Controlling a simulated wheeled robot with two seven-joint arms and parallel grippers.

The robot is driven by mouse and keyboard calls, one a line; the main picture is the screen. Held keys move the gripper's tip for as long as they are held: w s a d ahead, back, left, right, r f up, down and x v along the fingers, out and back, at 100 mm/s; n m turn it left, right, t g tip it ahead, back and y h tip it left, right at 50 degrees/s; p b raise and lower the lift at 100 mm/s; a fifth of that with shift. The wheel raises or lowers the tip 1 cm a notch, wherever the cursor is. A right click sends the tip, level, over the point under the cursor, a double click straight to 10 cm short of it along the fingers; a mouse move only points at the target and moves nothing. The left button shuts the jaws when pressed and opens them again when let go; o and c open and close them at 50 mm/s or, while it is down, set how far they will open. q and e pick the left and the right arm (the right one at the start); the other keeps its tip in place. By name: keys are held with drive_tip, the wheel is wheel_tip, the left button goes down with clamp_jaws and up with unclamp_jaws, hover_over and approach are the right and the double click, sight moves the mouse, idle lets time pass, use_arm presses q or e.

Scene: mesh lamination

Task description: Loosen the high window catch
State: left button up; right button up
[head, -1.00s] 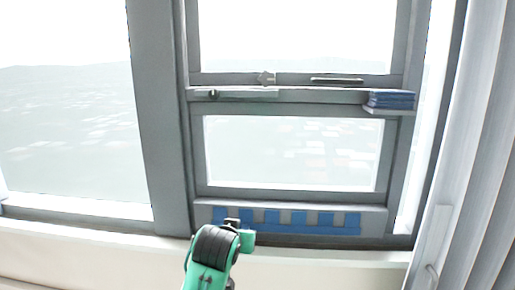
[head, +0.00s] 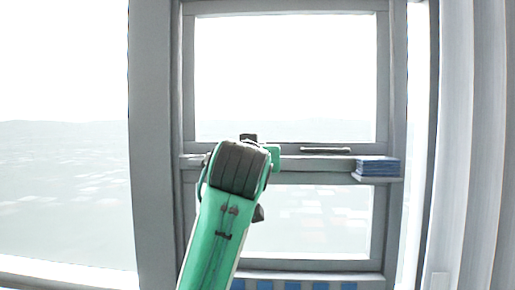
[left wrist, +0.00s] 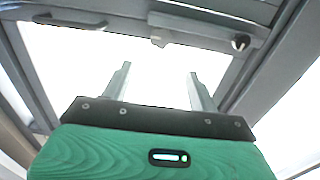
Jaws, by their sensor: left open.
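The window catch is a small light-grey piece on the window's middle rail. It shows in the left wrist view (left wrist: 159,41), near the top, beyond the fingertips. In the head view my arm hides it. My left gripper (left wrist: 159,70) is open, its two fingers spread with nothing between them. The catch appears roughly in line with the gap, apart from the fingers. In the head view my left arm rises from the bottom to the middle rail (head: 310,165), and its fingertips are hidden. My right gripper is not in view.
A long bar handle (head: 325,150) lies along the rail to the right of my arm. A blue stack (head: 377,166) sits on a small shelf at the rail's right end. A dark round knob (left wrist: 241,41) shows at the right in the left wrist view. Curtains (head: 470,140) hang at the right.

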use_arm(q)
drive_tip(key=w+p, duration=0.7)
drive_tip(key=w, duration=0.6)
drive_tip(key=shift+f, duration=0.1)
drive_tip(key=shift+w, duration=0.1)
